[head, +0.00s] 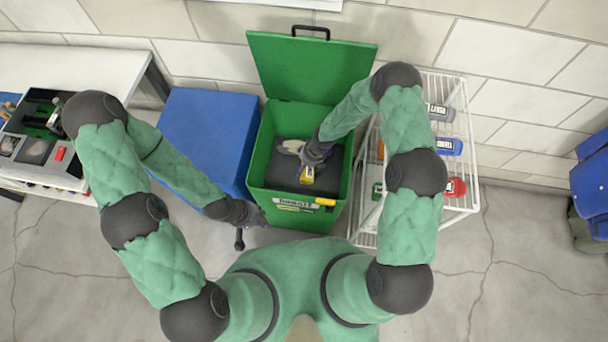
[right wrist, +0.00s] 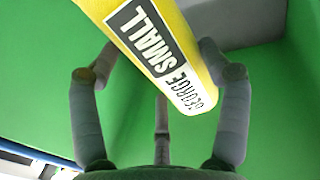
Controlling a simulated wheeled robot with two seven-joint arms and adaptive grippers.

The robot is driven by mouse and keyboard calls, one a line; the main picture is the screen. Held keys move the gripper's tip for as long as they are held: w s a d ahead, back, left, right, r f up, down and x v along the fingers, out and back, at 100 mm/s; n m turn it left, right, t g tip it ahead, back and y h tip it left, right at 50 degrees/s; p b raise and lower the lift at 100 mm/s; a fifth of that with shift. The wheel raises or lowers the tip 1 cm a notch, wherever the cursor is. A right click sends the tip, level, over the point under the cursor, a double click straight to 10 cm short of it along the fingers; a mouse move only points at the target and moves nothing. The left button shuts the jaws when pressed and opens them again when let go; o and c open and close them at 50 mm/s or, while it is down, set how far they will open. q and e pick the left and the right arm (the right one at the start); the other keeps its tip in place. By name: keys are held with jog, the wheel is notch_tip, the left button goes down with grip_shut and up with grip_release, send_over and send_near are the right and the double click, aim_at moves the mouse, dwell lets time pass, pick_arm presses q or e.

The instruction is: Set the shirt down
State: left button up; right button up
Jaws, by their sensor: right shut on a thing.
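A yellow rolled shirt (right wrist: 165,50) with a black-and-white label reading "GEORGE SMALL" lies between the fingers of my right gripper (right wrist: 160,85) in the right wrist view. In the head view, my right gripper (head: 312,160) reaches into the open green bin (head: 258,150), and the yellow shirt (head: 306,176) shows just below it, over the dark bottom. The hand hides part of the shirt, and I cannot tell whether it touches the bottom. My left gripper (head: 252,226) is empty outside the bin, at its lower left, with its fingers spread.
The bin's lid (head: 310,65) stands open at the back. A blue box (head: 205,140) stands left of the bin. A white wire rack (head: 462,110) on the right holds labelled rolls: grey, blue (head: 449,146) and red (head: 455,188). A white table (head: 75,65) is at far left.

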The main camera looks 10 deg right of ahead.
aim_at(300, 186)
jog(key=shift+s+a+f+n+g+b, duration=0.15)
jog(key=shift+a+f+n, duration=0.1)
jog(key=shift+f+n, duration=0.4)
jog(key=shift+a+f+n+g+b, duration=0.1)
jog(key=shift+a+f+n+g, duration=0.1)
jog(key=shift+f+n, duration=0.45)
jog(key=shift+s+a+f+n+g+b, duration=0.15)
jog(key=shift+a+f+n, duration=0.1)
jog(key=shift+f+n, duration=0.35)
notch_tip(300, 186, down, 10)
jog(key=b, duration=0.4)
jog(key=shift+f, duration=0.15)
jog(key=o, duration=1.2)
jog(key=shift+o, duration=0.2)
jog(key=p+v, duration=0.5)
jog(key=v, duration=0.7)
